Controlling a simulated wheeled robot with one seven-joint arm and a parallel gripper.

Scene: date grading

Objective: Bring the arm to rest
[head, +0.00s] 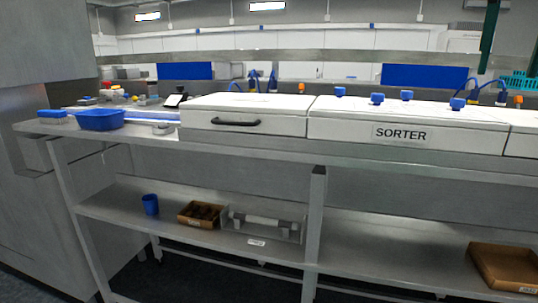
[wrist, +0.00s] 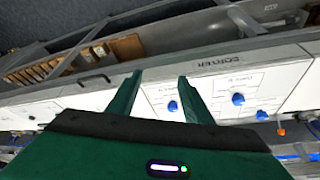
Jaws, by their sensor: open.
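My gripper (wrist: 158,95) shows in the wrist view, its two green fingers apart with nothing between them. Beyond the fingers is the white sorter machine (wrist: 220,85), with blue knobs on its top. The wrist view shows the scene at a tilt. In the head view the sorter (head: 345,134) stands on the steel bench and bears the label SORTER. A dark green piece, likely part of my arm, hangs at the upper right of the head view.
A blue tray (head: 100,119) sits at the bench's left end. The shelf below holds a blue cup (head: 150,204), a cardboard box (head: 201,225) of dark items and another box (head: 503,268) at right. A steel cabinet (head: 45,200) stands left. The middle right of the shelf is clear.

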